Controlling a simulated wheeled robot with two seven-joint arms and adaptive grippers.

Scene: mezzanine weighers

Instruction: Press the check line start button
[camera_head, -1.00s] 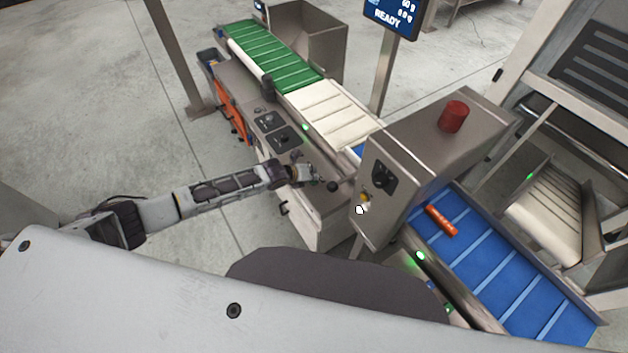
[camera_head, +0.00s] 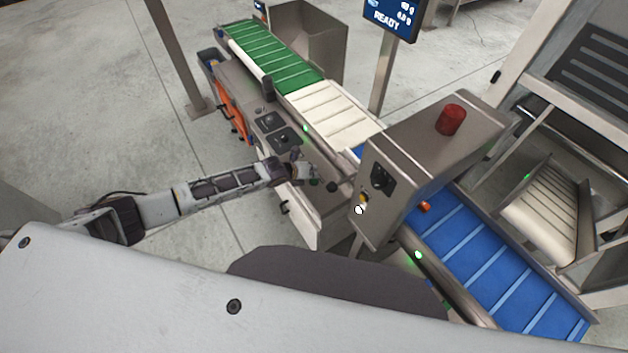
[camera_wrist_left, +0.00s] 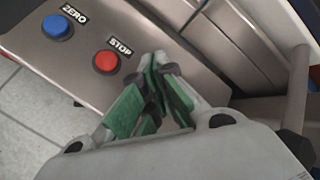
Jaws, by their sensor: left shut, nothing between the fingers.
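My left gripper (camera_head: 308,174) is at the sloped control panel (camera_head: 325,203) on the side of the conveyor line. It is shut and empty, with green finger pads, and it also shows in the left wrist view (camera_wrist_left: 157,62). That view shows a red button labelled STOP (camera_wrist_left: 106,62) just left of the fingertips and a blue button labelled ZERO (camera_wrist_left: 56,27) farther left. No button labelled start is readable; the panel behind the fingers is hidden. I cannot tell whether the fingertips touch the panel. My right gripper is not in view.
A steel housing (camera_head: 405,170) with a red lamp (camera_head: 450,120) stands right of the gripper. A blue belt (camera_head: 490,260) carries an orange item (camera_head: 425,206) at the housing. A green belt (camera_head: 270,55) and a display reading READY (camera_head: 392,18) are farther back.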

